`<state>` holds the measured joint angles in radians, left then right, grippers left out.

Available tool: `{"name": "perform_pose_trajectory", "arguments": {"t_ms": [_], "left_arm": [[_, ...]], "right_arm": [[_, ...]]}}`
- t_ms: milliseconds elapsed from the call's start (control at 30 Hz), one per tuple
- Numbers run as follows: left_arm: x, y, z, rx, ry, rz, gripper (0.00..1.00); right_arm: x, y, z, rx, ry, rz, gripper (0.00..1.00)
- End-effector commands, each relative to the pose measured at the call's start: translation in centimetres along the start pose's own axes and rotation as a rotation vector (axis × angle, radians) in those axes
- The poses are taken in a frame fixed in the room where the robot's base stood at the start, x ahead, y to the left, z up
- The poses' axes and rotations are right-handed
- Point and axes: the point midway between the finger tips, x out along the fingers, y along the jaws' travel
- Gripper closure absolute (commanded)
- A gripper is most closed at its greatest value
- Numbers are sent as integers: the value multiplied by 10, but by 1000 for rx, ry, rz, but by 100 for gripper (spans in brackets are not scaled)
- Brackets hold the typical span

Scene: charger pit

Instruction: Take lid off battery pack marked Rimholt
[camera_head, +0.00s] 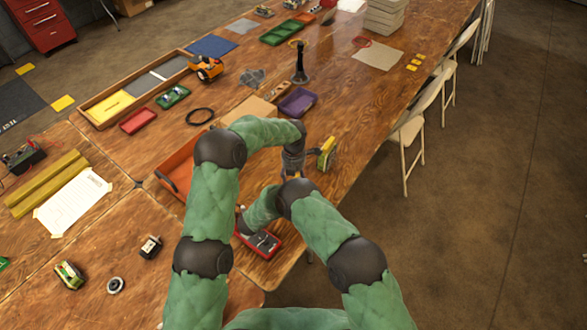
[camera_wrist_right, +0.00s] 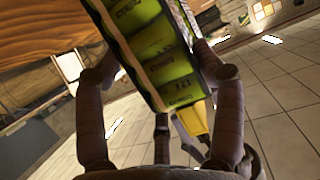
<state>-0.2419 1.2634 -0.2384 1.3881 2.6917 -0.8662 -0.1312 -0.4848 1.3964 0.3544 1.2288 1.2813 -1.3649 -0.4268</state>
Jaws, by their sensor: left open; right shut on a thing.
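In the right wrist view, a green battery pack (camera_wrist_right: 155,45) with pale and dark edges lies between the fingers of my right gripper (camera_wrist_right: 160,75), which is shut on it. A yellow piece (camera_wrist_right: 193,122) sits at the pack's lower end. Its lettering is too blurred to read as Rimholt. In the head view, my left gripper (camera_head: 300,164) is open, beside a yellow-and-green block (camera_head: 327,152) near the table's right edge. I cannot tell whether this block is the held pack.
An orange tray (camera_head: 178,170) is partly behind my left arm. A purple tray (camera_head: 298,102), a black stand (camera_head: 300,65) and a green-and-white pack (camera_head: 68,273) stand elsewhere. Chairs (camera_head: 415,125) line the right side.

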Motion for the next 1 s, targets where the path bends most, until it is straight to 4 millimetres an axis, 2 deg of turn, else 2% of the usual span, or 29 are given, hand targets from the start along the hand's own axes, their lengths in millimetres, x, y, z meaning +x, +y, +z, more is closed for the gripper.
{"name": "perform_pose_trajectory", "arguments": {"t_ms": [200, 467, 500, 700, 1000], "left_arm": [[13, 0, 0, 0, 1, 0, 43], [14, 0, 0, 1, 0, 1, 43], [14, 0, 0, 1, 0, 1, 46], [14, 0, 0, 1, 0, 0, 100], [13, 0, 0, 1, 0, 1, 100]], "right_arm": [[0, 2, 2, -3, -3, 3, 90], [0, 2, 2, -3, -3, 3, 90], [0, 2, 2, -3, -3, 3, 90], [0, 2, 2, -3, -3, 3, 90], [0, 2, 2, -3, -3, 3, 90]]}}
